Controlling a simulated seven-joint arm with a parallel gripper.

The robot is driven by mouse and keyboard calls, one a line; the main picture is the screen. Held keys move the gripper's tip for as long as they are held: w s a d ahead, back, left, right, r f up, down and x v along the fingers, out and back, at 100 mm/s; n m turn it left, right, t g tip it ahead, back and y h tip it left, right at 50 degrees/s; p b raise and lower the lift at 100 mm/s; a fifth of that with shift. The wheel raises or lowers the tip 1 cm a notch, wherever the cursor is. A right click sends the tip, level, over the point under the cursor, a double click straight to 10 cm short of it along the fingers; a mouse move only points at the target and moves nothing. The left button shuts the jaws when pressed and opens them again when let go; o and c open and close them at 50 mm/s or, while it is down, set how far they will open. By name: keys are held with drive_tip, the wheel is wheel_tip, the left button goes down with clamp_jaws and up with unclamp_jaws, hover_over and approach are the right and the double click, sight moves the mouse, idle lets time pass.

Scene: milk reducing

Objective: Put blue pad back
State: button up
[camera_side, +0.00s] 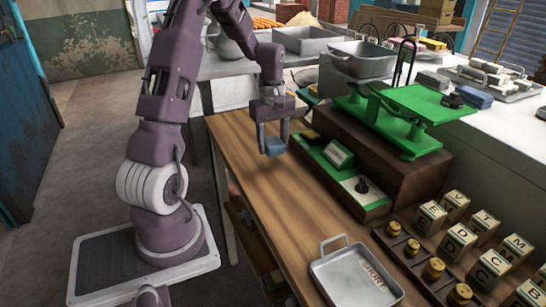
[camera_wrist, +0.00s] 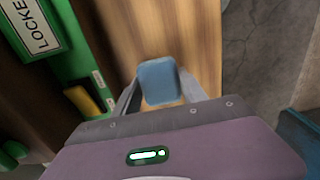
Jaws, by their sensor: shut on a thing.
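The blue pad (camera_side: 273,146) is held between the fingers of my gripper (camera_side: 271,139), above the wooden table. In the wrist view the blue pad (camera_wrist: 158,81) sits between the fingertips of my gripper (camera_wrist: 160,92). My gripper is shut on it. A green-topped case (camera_side: 345,180) stands just right of the gripper in the side view, with a sign reading LOCKE… in the wrist view, cut off by the frame edge. A yellow piece (camera_wrist: 83,101) lies in a green-edged slot there.
A green scale (camera_side: 405,115) stands on a brown box behind the case. A metal tray (camera_side: 355,277) lies on the wooden table (camera_side: 245,150) at the front. Lettered blocks (camera_side: 455,240) and brass weights (camera_side: 432,268) stand at the right. The table's left strip is clear.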

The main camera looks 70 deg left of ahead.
sight(273, 164)
drive_tip(key=shift+f, duration=2)
drive_tip(key=o, duration=1.3)
drive_tip(key=shift+f, duration=0.15)
